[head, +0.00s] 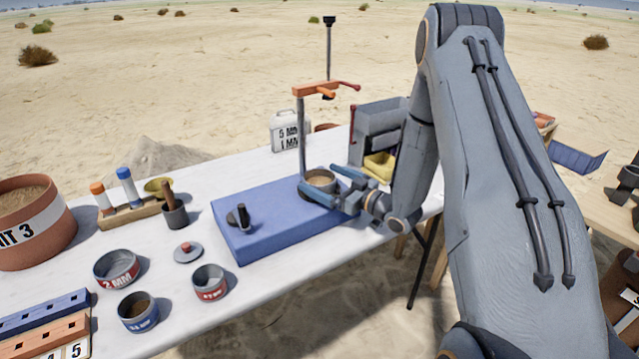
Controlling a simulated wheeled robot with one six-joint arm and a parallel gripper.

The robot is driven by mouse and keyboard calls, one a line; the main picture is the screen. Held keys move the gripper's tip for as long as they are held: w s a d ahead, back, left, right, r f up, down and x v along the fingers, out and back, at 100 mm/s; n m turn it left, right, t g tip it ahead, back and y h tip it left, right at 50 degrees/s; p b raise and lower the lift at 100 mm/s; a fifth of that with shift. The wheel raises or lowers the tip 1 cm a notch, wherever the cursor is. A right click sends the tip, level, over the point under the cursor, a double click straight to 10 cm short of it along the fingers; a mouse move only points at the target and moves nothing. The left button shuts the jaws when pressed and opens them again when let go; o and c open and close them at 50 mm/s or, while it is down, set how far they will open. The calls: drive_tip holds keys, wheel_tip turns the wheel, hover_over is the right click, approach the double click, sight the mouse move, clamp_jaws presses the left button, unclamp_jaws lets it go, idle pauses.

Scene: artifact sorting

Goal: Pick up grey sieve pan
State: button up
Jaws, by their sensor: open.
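A grey round sieve pan (321,177) with sandy brown contents sits on the right part of the blue shaker base (262,212), beside its upright post. My gripper (320,180) reaches in from the right, its two blue fingers spread on the near and far sides of the pan. The near finger hides part of the pan's front wall; I cannot tell whether either finger touches it. Other grey pans stand on the table at the front left: one marked 2 MM (116,268), one with a blue label (138,311), and one with a red label (209,282).
The post carries an orange clamp (314,90) above the pan. A black knob (240,217) stands on the base's left. A grey lid (188,252), dark cup (175,212), white jug (285,131) and grey hopper box (380,125) stand nearby.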

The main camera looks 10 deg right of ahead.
drive_tip(key=shift+x, duration=1)
drive_tip(key=c, duration=1.3)
drive_tip(key=shift+r, duration=0.1)
wheel_tip(320, 180, up, 10)
drive_tip(key=b, duration=0.1)
